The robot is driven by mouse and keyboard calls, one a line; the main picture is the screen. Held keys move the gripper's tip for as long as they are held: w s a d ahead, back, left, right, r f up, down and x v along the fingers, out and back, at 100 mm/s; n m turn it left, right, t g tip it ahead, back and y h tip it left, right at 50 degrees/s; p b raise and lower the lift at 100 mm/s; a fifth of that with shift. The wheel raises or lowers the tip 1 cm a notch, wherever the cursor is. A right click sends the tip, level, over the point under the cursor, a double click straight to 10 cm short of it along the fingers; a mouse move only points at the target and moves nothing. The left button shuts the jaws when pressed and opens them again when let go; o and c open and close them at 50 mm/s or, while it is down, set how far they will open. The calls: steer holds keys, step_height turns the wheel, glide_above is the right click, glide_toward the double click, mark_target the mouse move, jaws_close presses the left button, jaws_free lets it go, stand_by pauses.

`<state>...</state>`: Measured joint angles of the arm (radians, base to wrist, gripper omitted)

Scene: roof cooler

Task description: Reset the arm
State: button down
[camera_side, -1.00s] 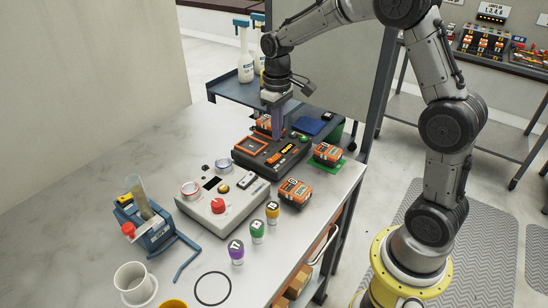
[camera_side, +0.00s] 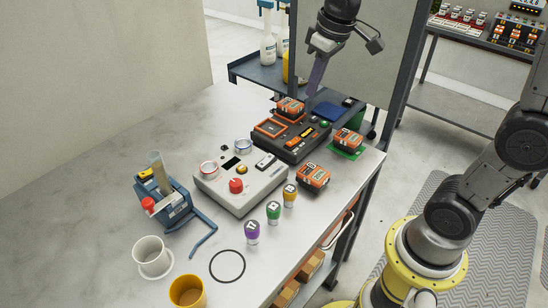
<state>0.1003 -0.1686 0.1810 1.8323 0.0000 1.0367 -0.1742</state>
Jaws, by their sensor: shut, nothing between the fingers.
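My gripper (camera_side: 317,76) hangs above the back right of the table, pointing down. Its purple-grey fingers are together with nothing seen between them. It is apart from the things below it. Under it and slightly left stands a dark charger-like box (camera_side: 291,137) with an orange-framed slot and small buttons. An orange and black battery pack (camera_side: 290,106) sits at the back of that box. Most of my upper arm is outside the picture.
More battery packs lie on a green pad (camera_side: 348,142) and on the table (camera_side: 313,176). A grey control box (camera_side: 240,182), blue clamp stand (camera_side: 166,202), white cup (camera_side: 150,256), yellow cup (camera_side: 187,291) and three coloured knobs stand nearby. The table's left side (camera_side: 110,190) is clear.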

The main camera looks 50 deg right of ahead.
steer(key=s+a+r+t, duration=0.2)
steer(key=s+a, duration=0.1)
steer(key=s, duration=0.7)
steer(key=s+f, duration=0.5)
steer(key=s, duration=0.2)
steer(key=shift+s+a+m+t, duration=0.2)
steer(key=shift+s+m+t, duration=0.1)
steer(key=shift+s+m, duration=0.1)
